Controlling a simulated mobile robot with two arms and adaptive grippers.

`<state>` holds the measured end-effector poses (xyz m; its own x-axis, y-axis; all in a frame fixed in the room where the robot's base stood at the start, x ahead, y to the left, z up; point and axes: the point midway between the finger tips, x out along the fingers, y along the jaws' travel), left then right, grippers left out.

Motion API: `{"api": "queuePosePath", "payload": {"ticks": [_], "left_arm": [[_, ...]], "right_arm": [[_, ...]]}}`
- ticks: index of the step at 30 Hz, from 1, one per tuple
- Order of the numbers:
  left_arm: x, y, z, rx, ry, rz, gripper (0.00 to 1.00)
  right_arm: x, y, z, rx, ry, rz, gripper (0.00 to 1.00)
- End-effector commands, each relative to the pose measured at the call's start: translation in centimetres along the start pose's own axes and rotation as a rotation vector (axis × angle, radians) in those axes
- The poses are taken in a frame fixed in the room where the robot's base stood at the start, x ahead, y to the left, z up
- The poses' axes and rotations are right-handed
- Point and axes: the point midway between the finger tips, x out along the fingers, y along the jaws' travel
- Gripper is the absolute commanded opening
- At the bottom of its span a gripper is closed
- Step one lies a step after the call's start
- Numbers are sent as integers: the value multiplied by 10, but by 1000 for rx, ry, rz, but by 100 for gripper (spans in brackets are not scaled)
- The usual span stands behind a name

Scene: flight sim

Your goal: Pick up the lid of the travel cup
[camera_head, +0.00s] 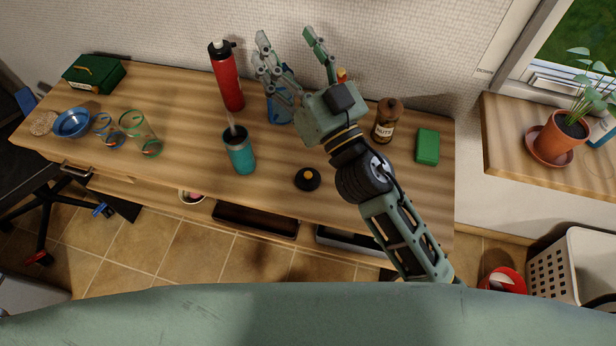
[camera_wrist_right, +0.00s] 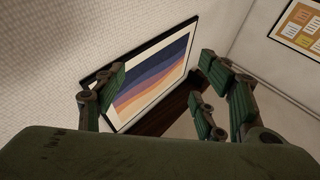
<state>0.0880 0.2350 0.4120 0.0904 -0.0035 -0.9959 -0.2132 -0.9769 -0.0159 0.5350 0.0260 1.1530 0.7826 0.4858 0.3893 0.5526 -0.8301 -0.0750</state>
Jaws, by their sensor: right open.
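A small black round lid with an orange knob (camera_head: 307,179) lies on the wooden desk near its front edge. The teal travel cup (camera_head: 239,152) stands to its left, with something grey and narrow rising from its top. My right gripper (camera_head: 286,40) is open and empty, its fingers pointing up toward the wall above the back of the desk, well away from the lid. In the right wrist view its spread fingers (camera_wrist_right: 165,90) frame a striped picture on the wall; neither lid nor cup shows there. My left gripper is not in view.
A red bottle (camera_head: 227,78) and a blue container (camera_head: 280,108), partly hidden by my right gripper, stand behind. A brown jar (camera_head: 386,121) and green box (camera_head: 428,147) are right. A blue bowl (camera_head: 73,124) and glasses are left.

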Motion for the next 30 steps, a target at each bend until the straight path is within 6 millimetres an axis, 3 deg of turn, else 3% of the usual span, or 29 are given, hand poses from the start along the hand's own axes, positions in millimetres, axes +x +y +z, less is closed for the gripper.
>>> {"api": "queuePosePath", "payload": {"ticks": [1, 3, 6, 9, 12, 14, 17, 18, 21, 25, 27, 30], "left_arm": [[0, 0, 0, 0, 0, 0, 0], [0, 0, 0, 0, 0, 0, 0], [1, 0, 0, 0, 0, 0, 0], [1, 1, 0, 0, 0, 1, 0], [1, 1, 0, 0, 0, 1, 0], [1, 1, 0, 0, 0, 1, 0], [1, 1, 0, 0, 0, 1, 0], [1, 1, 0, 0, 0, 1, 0], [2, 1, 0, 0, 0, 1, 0], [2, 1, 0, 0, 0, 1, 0], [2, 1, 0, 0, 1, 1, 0], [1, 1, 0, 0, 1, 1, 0]], "right_arm": [[12, -36, -8, -8, 39, -143, 64], [16, -87, -9, -10, 55, -348, 64], [7, -153, 8, -30, 2, -640, 64], [-18, -201, 44, -72, -143, -907, 64], [-51, -220, 95, -142, -375, -1120, 64], [-72, -216, 128, -198, -551, -1207, 64], [-102, -182, 180, -314, -889, -1268, 64], [-113, -160, 197, -365, -1030, -1259, 64], [-130, -98, 224, -490, -1357, -1160, 64], [-140, -27, 230, -617, -1654, -961, 64], [-142, -2, 228, -658, -1749, -870, 64], [-144, 18, 225, -688, -1818, -792, 64]]}}
